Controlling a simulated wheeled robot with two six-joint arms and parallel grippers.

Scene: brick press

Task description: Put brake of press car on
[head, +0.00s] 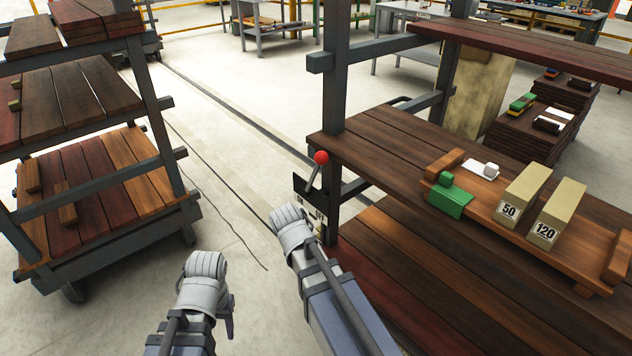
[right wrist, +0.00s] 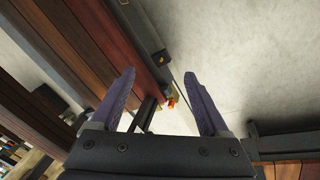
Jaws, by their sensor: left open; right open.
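The brake lever (head: 314,175) has a red knob (head: 321,157) and sits at the corner post of the press car (head: 335,90). It points up and leans slightly right over a dark plate (head: 301,188) with ON and OFF lettering, partly hidden by my right arm. My right gripper (right wrist: 159,73) shows open and empty in the right wrist view, its two purple fingers apart. In the head view my right wrist is just below the plate, apart from the knob. My left gripper (head: 230,303) is low in the head view, partly hidden behind its wrist, away from the lever.
The press car's shelf carries a wooden tray (head: 480,210) with a green block (head: 447,198) and blocks marked 50 (head: 523,195) and 120 (head: 558,212). Another plank-loaded cart (head: 85,190) stands left. Bare floor (head: 225,170) lies between the carts.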

